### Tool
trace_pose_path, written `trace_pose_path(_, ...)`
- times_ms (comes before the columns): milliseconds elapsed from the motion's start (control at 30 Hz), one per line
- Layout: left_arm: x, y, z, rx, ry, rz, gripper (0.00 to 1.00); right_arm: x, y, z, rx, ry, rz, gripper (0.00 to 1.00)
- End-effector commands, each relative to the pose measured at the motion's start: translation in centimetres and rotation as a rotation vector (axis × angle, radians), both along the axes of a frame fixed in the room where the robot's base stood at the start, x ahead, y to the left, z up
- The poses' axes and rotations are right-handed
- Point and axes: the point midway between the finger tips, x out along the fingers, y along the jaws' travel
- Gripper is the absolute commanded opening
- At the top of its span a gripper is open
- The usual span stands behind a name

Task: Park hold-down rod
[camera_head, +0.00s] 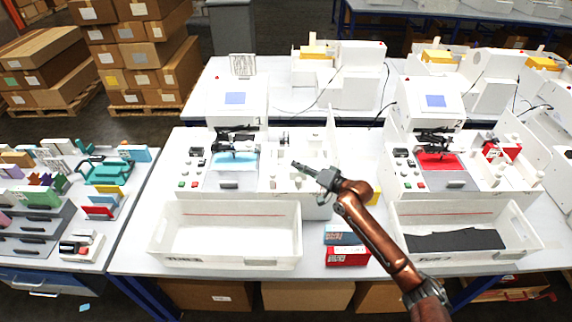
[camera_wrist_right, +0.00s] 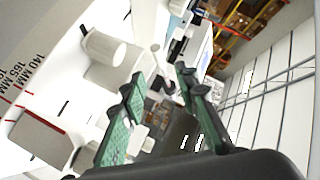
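My right gripper (camera_head: 305,168) reaches in from the right, over the right side of plotter 1 (camera_head: 238,105) and above its white deck. In the right wrist view its two green-padded fingers (camera_wrist_right: 160,82) stand apart, with nothing clearly held. White cylindrical knobs (camera_wrist_right: 104,47) on the machine lie just left of the fingers. Plotter 1 has a dark carriage (camera_head: 235,138) over a light-blue sheet (camera_head: 233,160). I cannot tell for certain which part is the hold-down rod. My left gripper is not in view.
A white bin (camera_head: 225,258) stands before plotter 1; another bin (camera_head: 400,240) with dark sheets stands before plotter 2 (camera_head: 432,107). A blue box (camera_head: 345,235) and a red box (camera_head: 347,256) lie between the bins. A tool table (camera_head: 122,212) stands at left.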

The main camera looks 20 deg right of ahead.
Motion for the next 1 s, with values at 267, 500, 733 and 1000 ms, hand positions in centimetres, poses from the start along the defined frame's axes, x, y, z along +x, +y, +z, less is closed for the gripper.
trace_pose_path(267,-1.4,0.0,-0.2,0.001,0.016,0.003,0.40,2.7,1.8,-0.7,0.003,-0.001,0.004,0.28)
trace_pose_path(500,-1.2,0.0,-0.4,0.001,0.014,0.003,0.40,5.6,3.3,-1.6,0.002,-0.001,0.002,0.28)
trace_pose_path(733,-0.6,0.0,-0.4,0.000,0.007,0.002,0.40,6.6,3.7,-1.9,-0.001,0.000,0.000,0.28)
trace_pose_path(1000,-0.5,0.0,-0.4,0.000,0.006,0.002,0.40,6.6,3.7,-1.9,-0.001,0.000,0.000,0.25)
